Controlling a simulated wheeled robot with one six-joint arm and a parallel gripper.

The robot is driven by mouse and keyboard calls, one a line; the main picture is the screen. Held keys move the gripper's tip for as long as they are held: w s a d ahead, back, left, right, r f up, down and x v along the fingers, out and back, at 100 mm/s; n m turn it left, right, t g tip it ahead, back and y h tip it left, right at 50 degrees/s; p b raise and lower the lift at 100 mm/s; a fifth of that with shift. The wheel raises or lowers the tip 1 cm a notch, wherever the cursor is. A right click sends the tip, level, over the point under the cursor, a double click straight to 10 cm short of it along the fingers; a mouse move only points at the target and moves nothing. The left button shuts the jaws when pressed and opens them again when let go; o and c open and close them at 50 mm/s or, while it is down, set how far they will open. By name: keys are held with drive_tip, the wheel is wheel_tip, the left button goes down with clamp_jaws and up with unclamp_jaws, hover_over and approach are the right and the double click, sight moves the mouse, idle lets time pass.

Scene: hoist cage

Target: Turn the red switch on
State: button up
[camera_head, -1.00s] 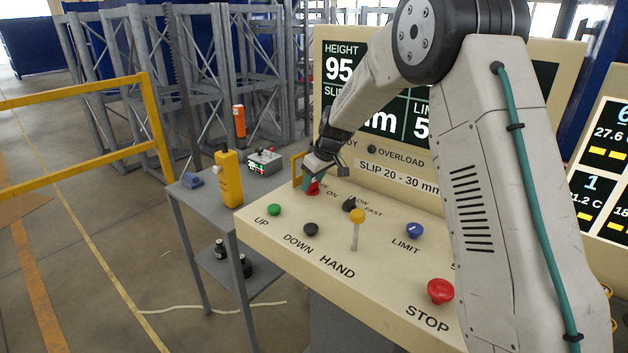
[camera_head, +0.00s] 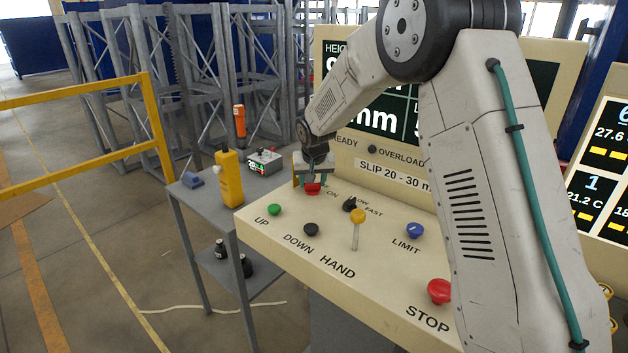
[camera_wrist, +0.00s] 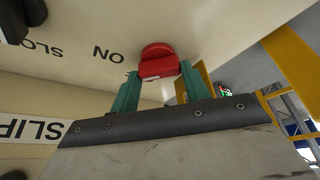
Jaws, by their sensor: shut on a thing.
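The red switch (camera_head: 313,188) is a round red knob at the far left of the cream control panel (camera_head: 290,243). It also shows in the wrist view (camera_wrist: 158,62), between my fingers, with a raised grip bar across it. The word ON is printed on the panel beside it. My gripper (camera_head: 313,182) reaches down to the panel from above. In the wrist view its teal fingers (camera_wrist: 158,80) stand on both sides of the knob's grip bar and are shut on it. Part of the knob is hidden behind the fingers in the head view.
A yellow guard (camera_wrist: 292,72) stands close beside the switch. A green button (camera_head: 274,210), a black button (camera_head: 311,229), a yellow-topped lever (camera_head: 357,217), a blue knob (camera_head: 414,230) and a red stop button (camera_head: 439,291) are on the panel. A grey side table (camera_head: 213,210) stands left.

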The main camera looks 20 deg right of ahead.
drive_tip(key=shift+w+m+h, duration=0.1)
drive_tip(key=shift+m+h, duration=0.2)
drive_tip(key=shift+m, duration=0.5)
drive_tip(key=shift+a, duration=0.1)
drive_tip(key=o, duration=1)
drive_tip(key=shift+r, duration=0.1)
drive_tip(key=v, duration=0.7)
drive_tip(key=shift+r, duration=0.35)
drive_tip(key=shift+a, duration=0.1)
